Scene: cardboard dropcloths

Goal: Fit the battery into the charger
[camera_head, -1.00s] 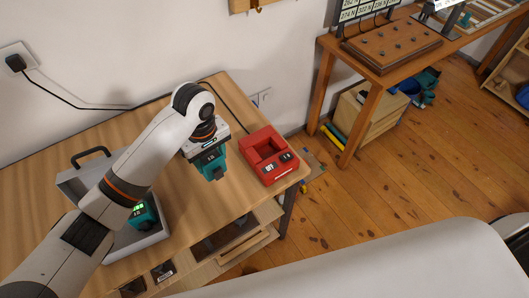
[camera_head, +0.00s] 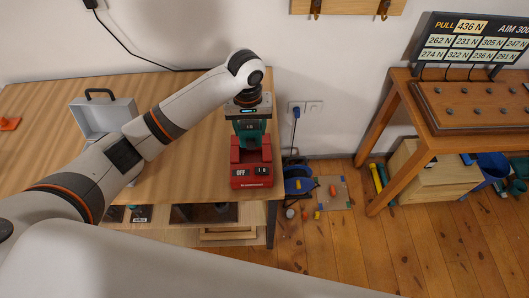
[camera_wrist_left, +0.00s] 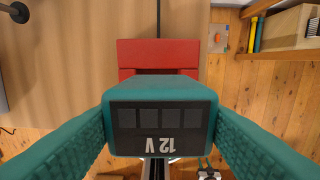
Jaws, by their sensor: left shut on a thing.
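The battery (camera_head: 249,131) is a teal block with a dark label. In the left wrist view the battery (camera_wrist_left: 160,92) fills the middle, its "12 V" label upside down. My left gripper (camera_head: 248,113) is shut on it from above; the fingers flank it in the left wrist view (camera_wrist_left: 160,128). The red charger (camera_head: 251,180), with an OFF marking on its front, stands near the table's right end. The battery is upright over the charger's bay, and its lower end overlaps the bay in the picture. I cannot tell how deep it sits. The charger (camera_wrist_left: 158,52) shows behind the battery in the wrist view.
An open grey case (camera_head: 104,117) stands on the wooden table (camera_head: 45,115), left of the charger, partly behind my arm. The table's right edge is close to the charger. A workbench (camera_head: 405,95) stands at right.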

